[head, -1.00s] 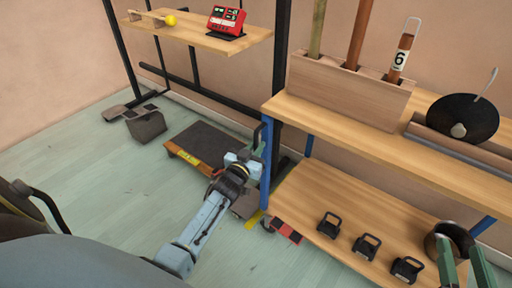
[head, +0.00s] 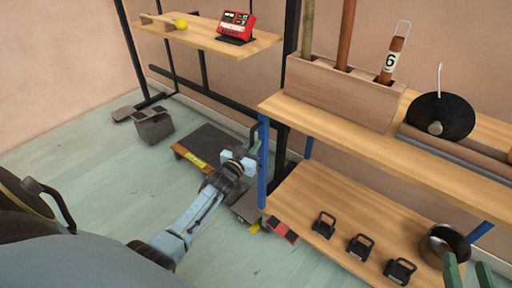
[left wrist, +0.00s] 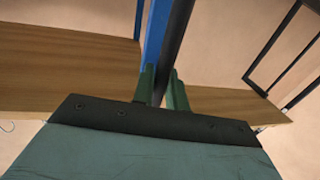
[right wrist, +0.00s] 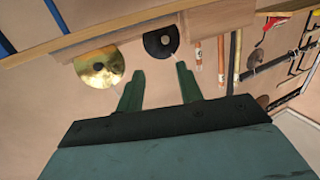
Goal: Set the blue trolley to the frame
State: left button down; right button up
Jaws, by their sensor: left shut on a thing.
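The blue trolley (head: 335,131), with blue posts and two wooden shelves, stands on the right in the head view. The black frame (head: 291,50) stands behind and left of it, carrying its own wooden shelf. My left gripper (head: 257,140) is at the trolley's near-left blue post and shut on the trolley. In the left wrist view its fingers (left wrist: 163,88) are close together by the blue post (left wrist: 157,35) and a dark post; exactly what lies between them is partly hidden. My right gripper (head: 468,270) is open and empty; in the right wrist view its fingers (right wrist: 158,82) are apart.
The trolley carries a wooden trough (head: 340,92) with upright tubes, a black disc (head: 455,119), several dark clamps (head: 360,245) and a metal pot (head: 434,247). A dark low platform (head: 215,146) and a grey box (head: 153,127) lie on the floor.

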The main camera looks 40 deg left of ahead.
pick_arm(q)
jog(key=shift+a+r, duration=0.1)
jog(key=shift+a, duration=0.3)
jog(key=c, duration=1.5)
grip_release()
pick_arm(e)
jog(key=shift+a, duration=0.1)
pick_arm(q)
jog(key=shift+d, duration=0.15)
